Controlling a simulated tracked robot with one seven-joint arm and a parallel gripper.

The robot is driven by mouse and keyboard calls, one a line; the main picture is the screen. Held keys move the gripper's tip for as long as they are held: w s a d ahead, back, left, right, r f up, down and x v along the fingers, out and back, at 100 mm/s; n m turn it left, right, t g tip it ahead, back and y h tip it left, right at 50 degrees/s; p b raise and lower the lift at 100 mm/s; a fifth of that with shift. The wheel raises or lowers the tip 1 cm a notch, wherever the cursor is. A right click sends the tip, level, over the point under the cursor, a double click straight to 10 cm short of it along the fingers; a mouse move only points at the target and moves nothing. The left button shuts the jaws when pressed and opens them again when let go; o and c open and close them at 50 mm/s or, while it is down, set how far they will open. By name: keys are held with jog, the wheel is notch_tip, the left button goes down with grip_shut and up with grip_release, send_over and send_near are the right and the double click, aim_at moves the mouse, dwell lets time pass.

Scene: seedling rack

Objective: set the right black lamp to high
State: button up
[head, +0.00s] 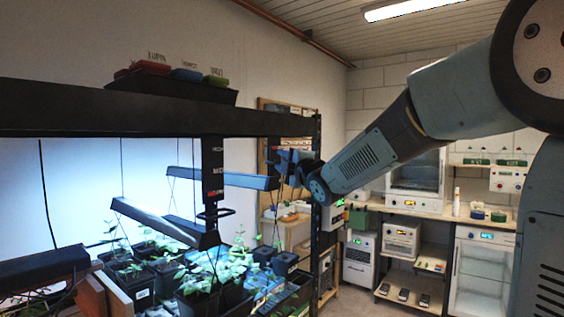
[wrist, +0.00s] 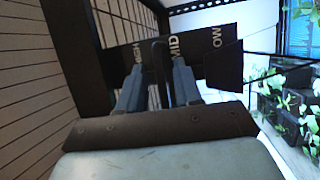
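The right lamp (head: 235,181), a dark bar, hangs at the back of the rack with its right end by my gripper (head: 291,168). In the wrist view my gripper (wrist: 158,88) has its fingers apart, one on each side of a dark loop handle (wrist: 161,46). I cannot tell whether they touch it. Behind is a dark scale plate (wrist: 190,48) with HIGH, MID and LOW, running left to right; the handle appears between HIGH and MID. A dark block (wrist: 223,68), likely the lamp's end, partly covers LOW. In the head view my gripper hides this handle.
A nearer lamp (head: 165,225) hangs to the left with its own handle (head: 215,213) and scale (head: 212,168). Potted seedlings (head: 200,282) fill the shelf below. The rack's top beam (head: 110,108) carries a dark box. A rack post (head: 316,235) stands near my gripper.

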jog(key=v, duration=1.2)
jog(key=shift+s, duration=0.25)
jog(key=s+d+f+m+g+h, duration=0.5)
jog(key=s+d+f+m+h, duration=0.4)
jog(key=m, duration=0.5)
jog(key=s+d+f+m+g, duration=0.1)
jog(key=s+f+m+g, duration=0.6)
jog(key=s, duration=0.8)
notch_tip(320, 180, down, 3)
jog(key=shift+s+f+m+y, duration=0.1)
jog(key=shift+s+m+y, duration=0.2)
jog(key=shift+m, duration=0.3)
jog(key=shift+d, duration=0.1)
